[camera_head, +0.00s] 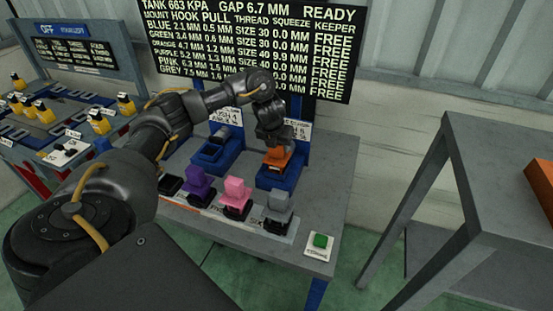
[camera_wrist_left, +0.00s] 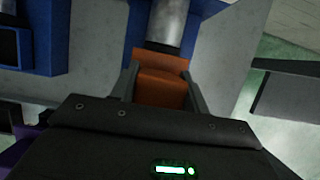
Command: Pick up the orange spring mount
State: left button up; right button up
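The orange spring mount (camera_head: 277,157) is at the right-hand blue fixture (camera_head: 281,175) on the grey bench. My left gripper (camera_head: 274,143) comes down on it from above. In the left wrist view the orange mount (camera_wrist_left: 161,88) sits between the two grey fingers (camera_wrist_left: 161,80), which appear to press on its sides. A silver cylinder (camera_wrist_left: 172,25) stands just beyond the mount, against the blue fixture. Whether the mount rests on the fixture or is raised is hidden. My right gripper is not in view.
Purple (camera_head: 198,183), pink (camera_head: 236,192) and grey (camera_head: 279,206) mounts stand along the bench front. A second blue fixture (camera_head: 215,153) is to the left. A green button (camera_head: 320,241) is at the front right corner. A grey table (camera_head: 500,150) stands right.

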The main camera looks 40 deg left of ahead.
pick_arm(q)
grip_shut()
jog(key=shift+r, duration=0.1)
